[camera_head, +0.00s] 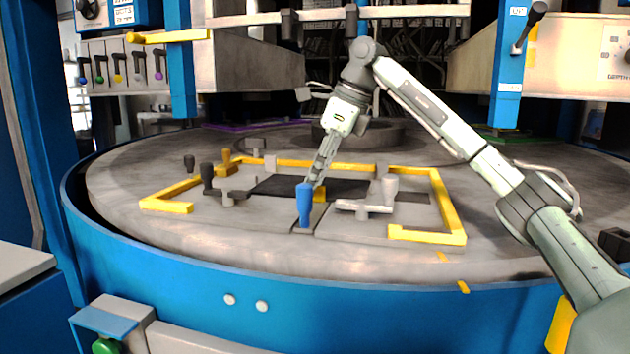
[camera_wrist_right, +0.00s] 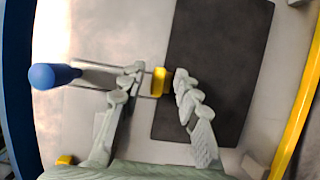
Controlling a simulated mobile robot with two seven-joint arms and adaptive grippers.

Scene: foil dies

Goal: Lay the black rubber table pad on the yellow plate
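The black rubber pad (camera_head: 345,187) lies flat on the round grey table, inside a broken outline of yellow bars (camera_head: 450,206). It also shows as a dark rectangle in the right wrist view (camera_wrist_right: 215,60). My right gripper (camera_head: 318,182) points down at the pad's near edge. In the right wrist view my right gripper (camera_wrist_right: 158,72) has its fingers apart around a small yellow block (camera_wrist_right: 158,82) at the pad's edge, with gaps on both sides. I cannot tell whether the block belongs to the pad. I see no solid yellow plate, only yellow bars. My left gripper is out of view.
A blue-knobbed handle (camera_head: 304,204) stands close beside my right gripper. Grey clamps (camera_head: 366,208) and dark-knobbed clamps (camera_head: 207,176) stand inside the yellow outline. A blue rim (camera_head: 200,290) edges the table. Blue posts (camera_head: 509,70) rise behind.

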